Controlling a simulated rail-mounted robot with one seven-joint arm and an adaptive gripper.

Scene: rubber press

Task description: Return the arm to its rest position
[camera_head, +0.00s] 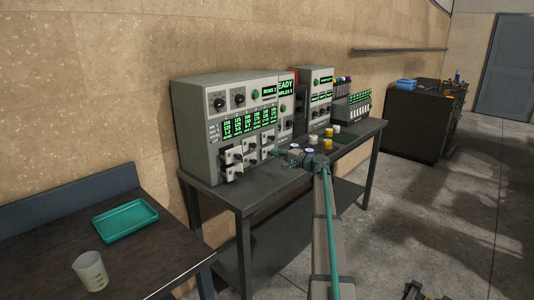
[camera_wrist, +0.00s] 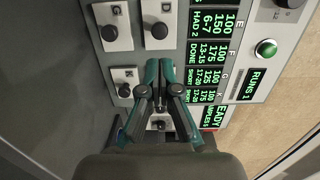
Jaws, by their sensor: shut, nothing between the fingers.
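My gripper (camera_head: 280,151) is in front of the lower part of a grey machine panel in the head view. Its teal fingers (camera_wrist: 159,72) come together in the wrist view, shut and empty. They point at the panel with green displays and black-knobbed drawers. A black-knobbed white drawer (camera_wrist: 158,123) shows partly behind and between the fingers. I cannot tell whether the fingertips touch the panel. My arm reaches forward from the bottom of the head view.
The grey machine (camera_head: 200,140) stands on a dark bench (camera_head: 262,194) against the wall. Small white and yellow cups (camera_head: 328,142) stand near my gripper. A teal tray (camera_head: 125,222) and a translucent beaker (camera_head: 90,270) are on the left table. Open floor lies right of my arm.

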